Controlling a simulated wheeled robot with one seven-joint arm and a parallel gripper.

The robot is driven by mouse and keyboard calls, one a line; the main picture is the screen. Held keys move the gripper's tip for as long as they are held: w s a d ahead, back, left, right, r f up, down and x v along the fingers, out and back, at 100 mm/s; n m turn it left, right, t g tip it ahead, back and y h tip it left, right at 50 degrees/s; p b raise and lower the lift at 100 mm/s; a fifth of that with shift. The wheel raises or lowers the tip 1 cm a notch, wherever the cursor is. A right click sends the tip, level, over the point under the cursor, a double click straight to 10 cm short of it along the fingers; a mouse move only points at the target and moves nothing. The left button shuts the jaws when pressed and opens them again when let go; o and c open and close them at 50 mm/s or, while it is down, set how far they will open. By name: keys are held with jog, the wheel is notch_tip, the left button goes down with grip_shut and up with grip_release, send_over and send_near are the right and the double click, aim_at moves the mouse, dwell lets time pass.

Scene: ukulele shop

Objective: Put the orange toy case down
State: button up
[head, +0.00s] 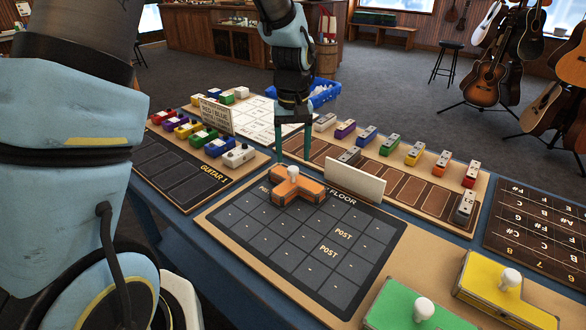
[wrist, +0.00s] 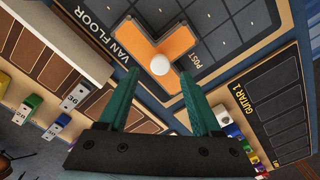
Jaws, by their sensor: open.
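The orange toy case (head: 304,187) is a blocky, angled piece with a white round knob (head: 292,172) on top. It appears to rest flat on the dark van floor grid (head: 300,245), at the far left corner beside the lettering. In the wrist view the orange case (wrist: 170,43) lies just beyond my fingertips. My gripper (head: 293,158) is open and empty above the case. In the wrist view its green fingers (wrist: 160,75) stand apart on either side of the knob's line, with the knob (wrist: 160,64) between and just beyond the tips. The fingers do not visibly touch it.
A white upright panel (head: 354,184) stands just right of the case. Boards with small colored pedals lie left (head: 185,165) and behind right (head: 430,190). Green (head: 405,308) and yellow (head: 505,290) knobbed cases sit at the near right. Most grid cells are clear.

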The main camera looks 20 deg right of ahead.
aim_at(293, 168)
notch_tip(293, 168, up, 6)
jog(key=shift+r+b, duration=0.2)
jog(key=shift+b, duration=0.1)
jog(key=s+a+f+n, duration=0.1)
jog(key=s+a, duration=0.1)
jog(key=a, duration=1.3)
jog(key=s+a+f+n+t, duration=0.1)
jog(key=s+a+f, duration=0.1)
jog(key=a, duration=1.3)
jog(key=shift+f+t, duration=0.15)
jog(key=shift+t, duration=0.15)
